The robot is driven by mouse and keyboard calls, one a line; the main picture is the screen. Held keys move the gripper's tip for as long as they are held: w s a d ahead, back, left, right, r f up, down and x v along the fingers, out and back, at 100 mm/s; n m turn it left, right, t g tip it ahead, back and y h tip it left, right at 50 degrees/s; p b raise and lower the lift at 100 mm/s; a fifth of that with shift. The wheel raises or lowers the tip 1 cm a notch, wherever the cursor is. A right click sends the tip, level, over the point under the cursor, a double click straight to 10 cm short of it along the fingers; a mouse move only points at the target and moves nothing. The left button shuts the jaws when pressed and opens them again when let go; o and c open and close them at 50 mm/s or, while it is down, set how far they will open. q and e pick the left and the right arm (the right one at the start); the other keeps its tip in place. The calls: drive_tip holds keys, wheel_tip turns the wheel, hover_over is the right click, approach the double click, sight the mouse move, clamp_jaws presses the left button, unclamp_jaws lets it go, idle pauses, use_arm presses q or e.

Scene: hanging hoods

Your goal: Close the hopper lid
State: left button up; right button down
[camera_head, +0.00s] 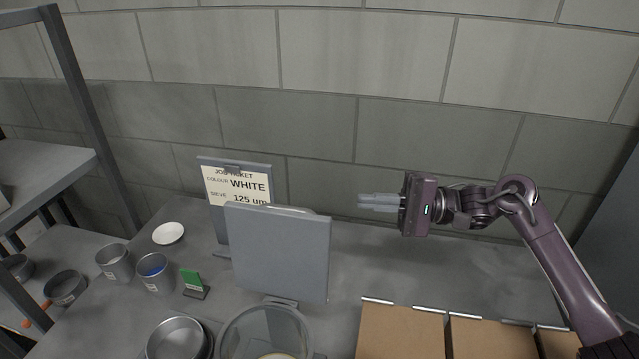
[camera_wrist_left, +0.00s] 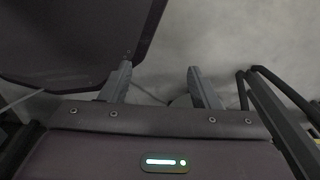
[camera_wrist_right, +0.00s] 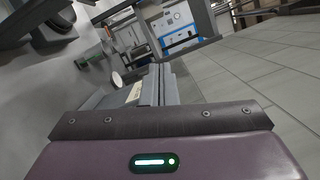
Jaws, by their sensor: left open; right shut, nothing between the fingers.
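The hopper lid (camera_head: 278,252) is a flat grey square panel, standing upright, open, at the back of the round hopper (camera_head: 265,335). The hopper's rim is see-through grey, and something pale yellow shows inside at the bottom edge of the head view. My right gripper (camera_head: 362,202) is shut and empty, pointing left. It is to the right of the lid's top edge, apart from it in the picture. Its fingers also show together in the right wrist view (camera_wrist_right: 158,84). My left gripper (camera_wrist_left: 160,86) is open and empty, seen only in the left wrist view.
A job ticket stand (camera_head: 236,190) reading WHITE is behind the lid. Metal cups (camera_head: 115,262), a white dish (camera_head: 168,233) and a green tag (camera_head: 193,282) stand left. Brown boxes (camera_head: 402,332) are at front right. The bench is clear right of the lid.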

use_arm(q)
drive_tip(key=r+p, duration=0.3)
drive_tip(key=r, duration=0.1)
drive_tip(key=r+p, duration=0.1)
drive_tip(key=p, duration=0.1)
drive_tip(key=shift+s+r+p, duration=0.3)
drive_tip(key=shift+s+r, duration=0.1)
use_arm(e)
drive_tip(key=s+a+r, duration=0.2)
drive_tip(key=s+a, duration=0.1)
drive_tip(key=a, duration=0.8)
drive_tip(key=shift+r, duration=0.1)
use_arm(q)
drive_tip(key=shift+s+r, duration=0.1)
drive_tip(key=shift+s, duration=0.1)
use_arm(e)
drive_tip(key=shift+s+r, duration=0.15)
